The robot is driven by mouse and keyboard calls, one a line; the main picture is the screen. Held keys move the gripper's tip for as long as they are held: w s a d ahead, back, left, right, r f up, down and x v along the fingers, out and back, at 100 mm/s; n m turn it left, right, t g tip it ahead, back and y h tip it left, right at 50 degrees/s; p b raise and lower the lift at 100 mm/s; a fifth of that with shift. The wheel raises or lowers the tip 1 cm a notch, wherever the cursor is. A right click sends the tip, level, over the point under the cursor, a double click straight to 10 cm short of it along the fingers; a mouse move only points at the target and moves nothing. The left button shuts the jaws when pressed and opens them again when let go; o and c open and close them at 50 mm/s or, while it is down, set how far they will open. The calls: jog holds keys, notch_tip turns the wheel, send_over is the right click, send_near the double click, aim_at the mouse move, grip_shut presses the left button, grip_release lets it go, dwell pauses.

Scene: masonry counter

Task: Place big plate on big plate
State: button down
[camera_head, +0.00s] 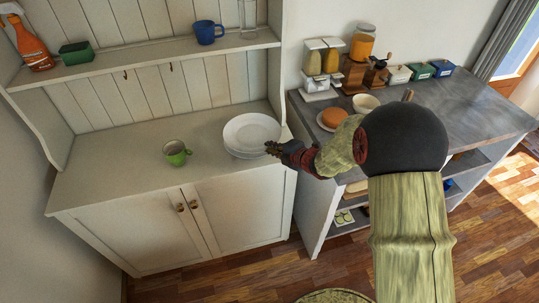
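A white big plate (251,131) is on the right part of the cabinet's counter. The rim of a second white plate (240,154) shows just below it. The upper plate covers most of the lower one, and I cannot tell if they touch. My gripper (271,149) reaches in from the right, with its fingertips at the upper plate's front right rim. The fingers are small and dark here, so I cannot tell if they are shut on the rim.
A green mug (176,153) stands left of the plates on the counter (115,172). A shelf above holds a blue mug (207,31), a green box (76,53) and an orange spray bottle (30,43). The grey counter (455,108) at right carries jars, a bowl and boxes.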

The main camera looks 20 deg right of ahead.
jog(key=shift+w+f, duration=0.25)
jog(key=shift+w, duration=0.05)
jog(key=shift+w+a+f+b, duration=0.15)
jog(key=shift+f+b, duration=0.2)
jog(key=shift+f, duration=0.55)
jog(key=shift+w+d+f+b, duration=0.1)
jog(key=shift+f+b, duration=0.25)
jog(key=shift+f, duration=0.5)
jog(key=shift+f+b, duration=0.4)
jog(key=c, duration=2)
grip_release()
jog(key=shift+f, duration=0.1)
jog(key=shift+c, duration=0.2)
